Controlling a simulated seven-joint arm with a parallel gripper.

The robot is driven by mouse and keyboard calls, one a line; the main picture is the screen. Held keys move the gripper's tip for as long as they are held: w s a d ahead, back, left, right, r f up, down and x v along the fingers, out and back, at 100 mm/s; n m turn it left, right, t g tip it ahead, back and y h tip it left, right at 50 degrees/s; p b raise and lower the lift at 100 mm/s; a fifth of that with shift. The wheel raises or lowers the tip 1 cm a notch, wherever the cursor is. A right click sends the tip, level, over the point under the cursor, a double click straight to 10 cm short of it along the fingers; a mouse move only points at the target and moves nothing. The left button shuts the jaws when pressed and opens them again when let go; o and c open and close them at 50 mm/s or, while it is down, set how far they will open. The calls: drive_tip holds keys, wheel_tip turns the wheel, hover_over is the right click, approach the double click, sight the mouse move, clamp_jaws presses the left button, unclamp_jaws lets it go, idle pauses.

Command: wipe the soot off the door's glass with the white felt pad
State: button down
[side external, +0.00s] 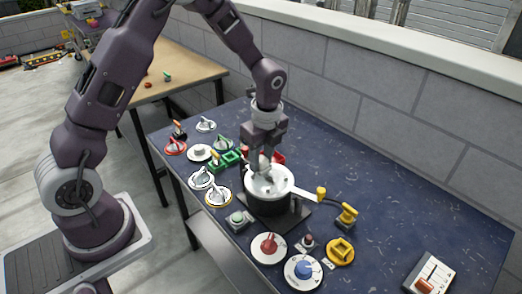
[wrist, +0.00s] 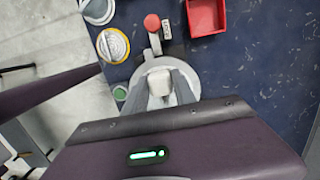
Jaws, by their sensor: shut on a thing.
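My gripper (side external: 263,164) points down over a round pale lid-like disc (side external: 281,186) on a black pot-like body (side external: 266,207); this appears to be the door. In the wrist view, the fingers of my gripper (wrist: 159,88) are shut on a whitish block (wrist: 159,78), which looks like the white felt pad. The pale disc (wrist: 189,84) shows behind and around the fingers. The fingers and block cover its middle, so I cannot make out any soot. I cannot tell whether the pad touches it.
Several dials and knobs crowd the left and front, including a red dial (side external: 269,247) and a blue dial (side external: 304,270). A red tray (wrist: 207,16) lies near. The blue tabletop (side external: 400,210) is mostly clear at right.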

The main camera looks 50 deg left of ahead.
sight(261, 158)
drive_tip(key=shift+d, duration=0.65)
drive_tip(key=shift+d+f, duration=0.4)
drive_tip(key=shift+f, duration=0.05)
drive_tip(key=shift+d, duration=2.3)
drive_tip(key=shift+a, duration=3.05)
drive_tip(key=shift+a+r, duration=0.25)
drive_tip(key=shift+r, duration=0.4)
drive_tip(key=shift+a+r, duration=0.25)
drive_tip(key=shift+r, duration=0.35)
drive_tip(key=shift+d+r, duration=0.2)
drive_tip(key=shift+r, duration=2.65)
drive_tip(key=shift+f, duration=0.15)
